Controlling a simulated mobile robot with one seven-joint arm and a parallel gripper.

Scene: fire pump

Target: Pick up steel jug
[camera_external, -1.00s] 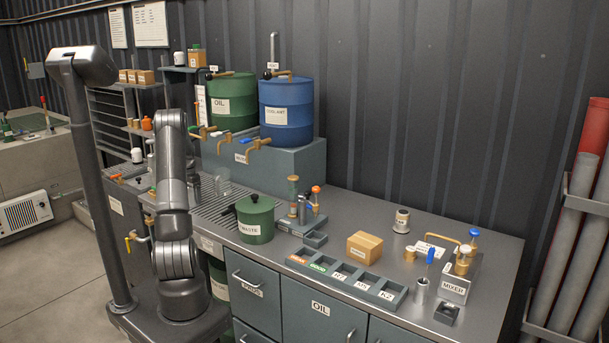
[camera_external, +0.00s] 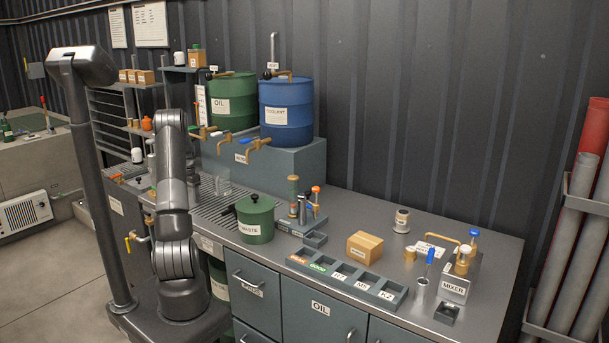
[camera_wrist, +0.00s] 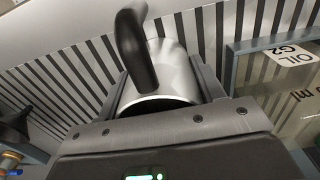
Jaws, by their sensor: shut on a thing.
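The steel jug (camera_wrist: 172,75) shows in the wrist view as a shiny metal cylinder with a black curved handle (camera_wrist: 132,45) towards the camera. My gripper (camera_wrist: 160,90) is shut on the jug, with a finger on each side of its body. The jug's base and contents are hidden, and I cannot tell whether it is clear of the slatted surface. In the external view my arm hides the jug and the gripper.
A clear measuring jug marked OIL G2 (camera_wrist: 290,75) stands close on the right, above the slatted drain grid (camera_external: 205,204). The green WASTE pot (camera_external: 255,219) stands to the right. OIL (camera_external: 232,92) and COOLANT (camera_external: 287,118) drums stand behind on a grey block (camera_external: 285,165).

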